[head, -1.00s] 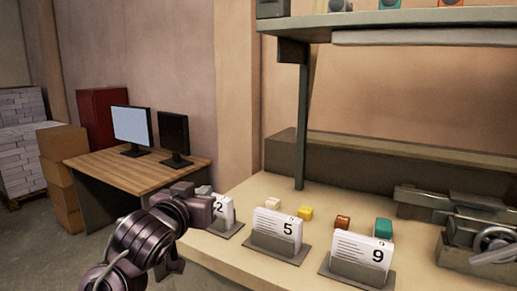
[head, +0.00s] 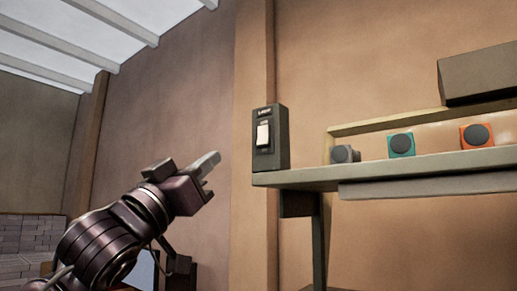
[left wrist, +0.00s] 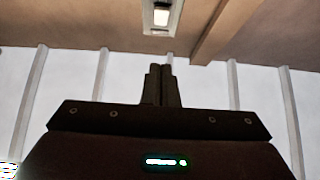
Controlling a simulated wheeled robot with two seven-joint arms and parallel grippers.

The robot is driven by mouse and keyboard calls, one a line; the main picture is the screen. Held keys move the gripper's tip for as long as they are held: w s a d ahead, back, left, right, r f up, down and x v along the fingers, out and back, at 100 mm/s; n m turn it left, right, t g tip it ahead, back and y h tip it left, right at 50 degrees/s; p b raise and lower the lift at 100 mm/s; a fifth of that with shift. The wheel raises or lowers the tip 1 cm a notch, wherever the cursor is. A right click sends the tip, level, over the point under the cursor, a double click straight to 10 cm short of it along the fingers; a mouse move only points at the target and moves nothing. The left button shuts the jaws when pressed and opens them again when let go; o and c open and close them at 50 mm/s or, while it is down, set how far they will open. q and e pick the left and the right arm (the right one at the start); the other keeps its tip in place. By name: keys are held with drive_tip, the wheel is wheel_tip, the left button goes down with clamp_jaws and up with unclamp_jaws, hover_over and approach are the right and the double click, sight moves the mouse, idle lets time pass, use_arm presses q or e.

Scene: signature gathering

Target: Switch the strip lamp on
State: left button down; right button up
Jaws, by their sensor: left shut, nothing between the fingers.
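A dark switch box (head: 270,138) with a white rocker (head: 263,133) stands upright at the left end of the upper shelf. A long pale bar, which looks like the strip lamp (head: 430,186), runs under the shelf and shows no glow. My left gripper (head: 212,168) is raised to the left of the switch box in the head view, its fingers shut and empty, apart from the box. In the left wrist view the shut fingertips (left wrist: 161,70) point up towards the switch box (left wrist: 161,16), which is partly cut off at the top. My right gripper is not in view.
The shelf (head: 400,168) carries a grey, a teal (head: 401,144) and an orange block (head: 477,135) with round dark faces. A dark shelf post (head: 318,240) stands below. The space between my left gripper and the switch box looks clear.

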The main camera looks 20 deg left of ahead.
sight(261, 141)
use_arm(q)
drive_tip(key=p+x, duration=0.2)
drive_tip(key=x, duration=0.2)
drive_tip(key=w+f+p+x, duration=0.1)
drive_tip(key=p+x, duration=0.1)
drive_tip(key=x, duration=0.2)
drive_tip(key=p+x, duration=0.2)
drive_tip(key=x, duration=0.2)
drive_tip(key=shift+w+d+f, duration=0.45)
drive_tip(key=shift+w, duration=0.35)
drive_tip(key=shift+w+d+f, duration=0.1)
drive_tip(key=shift+w, duration=0.25)
